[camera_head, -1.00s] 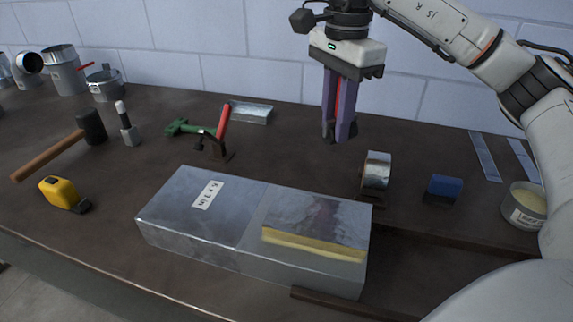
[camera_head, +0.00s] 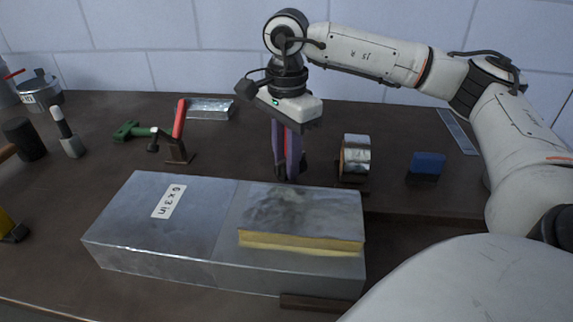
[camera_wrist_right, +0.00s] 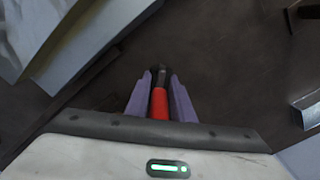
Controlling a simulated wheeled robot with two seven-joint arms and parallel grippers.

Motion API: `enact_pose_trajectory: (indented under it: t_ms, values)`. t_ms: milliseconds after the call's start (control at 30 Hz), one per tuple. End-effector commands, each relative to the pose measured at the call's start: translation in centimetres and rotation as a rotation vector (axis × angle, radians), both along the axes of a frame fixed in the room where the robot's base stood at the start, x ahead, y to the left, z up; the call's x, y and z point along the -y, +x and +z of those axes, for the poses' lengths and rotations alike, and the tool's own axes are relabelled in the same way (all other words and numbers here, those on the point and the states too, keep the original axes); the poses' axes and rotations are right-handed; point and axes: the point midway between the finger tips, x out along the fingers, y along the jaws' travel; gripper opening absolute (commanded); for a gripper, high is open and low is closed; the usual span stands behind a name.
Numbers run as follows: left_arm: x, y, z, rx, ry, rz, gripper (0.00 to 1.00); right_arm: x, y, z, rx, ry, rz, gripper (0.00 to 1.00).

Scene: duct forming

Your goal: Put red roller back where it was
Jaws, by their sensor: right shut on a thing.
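My right gripper (camera_head: 287,172) has purple fingers and points down behind the metal duct, low over the bench. In the right wrist view it is shut on the red roller (camera_wrist_right: 159,103), whose red handle lies between the fingers with a dark end just past the tips. In the head view the fingers hide most of the roller, with only a little red showing. I cannot tell whether its end touches the bench. My left gripper is not in view.
The duct (camera_head: 185,228) marked "6 x 3 in" lies in front, with a yellow-edged piece (camera_head: 300,241) on it. A red-handled tool on a dark base (camera_head: 179,135) stands left. A silver tape roll (camera_head: 356,157) and blue block (camera_head: 427,164) are right. Bare bench lies between tool and gripper.

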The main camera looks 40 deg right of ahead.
Motion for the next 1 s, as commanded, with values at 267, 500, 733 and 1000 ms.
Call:
enact_pose_trajectory:
  t_ms: [267, 500, 733, 1000]
  values:
    - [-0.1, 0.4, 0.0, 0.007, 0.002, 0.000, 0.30, 0.0, 0.0, -1.2, 0.002, 0.000, 0.001, 0.00]
    - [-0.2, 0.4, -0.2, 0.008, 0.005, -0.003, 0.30, 0.0, 0.0, -1.5, 0.000, 0.000, 0.001, 0.32]
    - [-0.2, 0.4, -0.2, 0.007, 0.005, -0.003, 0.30, 0.0, 0.0, -1.5, 0.000, 0.000, 0.001, 0.40]
    - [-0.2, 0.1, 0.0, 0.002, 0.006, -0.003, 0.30, 0.0, 0.1, -0.1, 0.002, 0.000, 0.001, 0.40]
